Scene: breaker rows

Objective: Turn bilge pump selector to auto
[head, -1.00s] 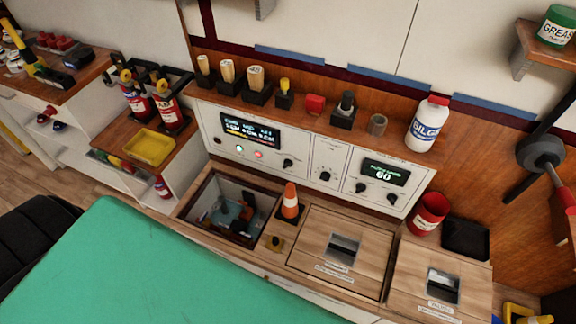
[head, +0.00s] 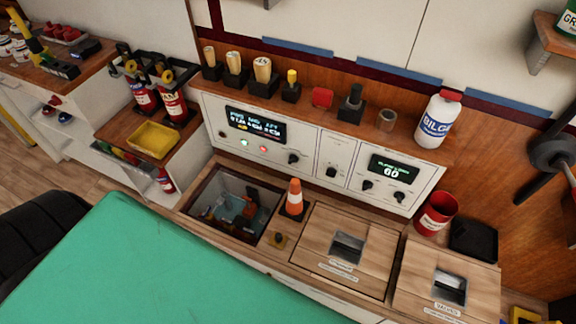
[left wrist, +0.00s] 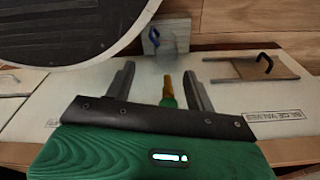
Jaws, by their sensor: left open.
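A white control panel (head: 318,150) stands against the wall in the head view. It has a left display (head: 256,125), a right display (head: 391,168) reading 60, and black knobs. One knob (head: 294,159) is by the left display, one (head: 331,172) is on the middle section, and two (head: 368,185) (head: 400,196) are below the right display. The labels are too small to tell which is the bilge pump selector. My left gripper (left wrist: 160,68) is open in the left wrist view, away from any knob; a brass-coloured stub shows between its fingers. My right gripper is not in view.
An orange cone (head: 294,196), an open hatch (head: 236,205) and wooden lids stand before the panel. A BILGE bottle (head: 439,119) and wooden-handled tools line the shelf above. A red cup (head: 436,213) is at right. A green surface (head: 150,265) fills the front.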

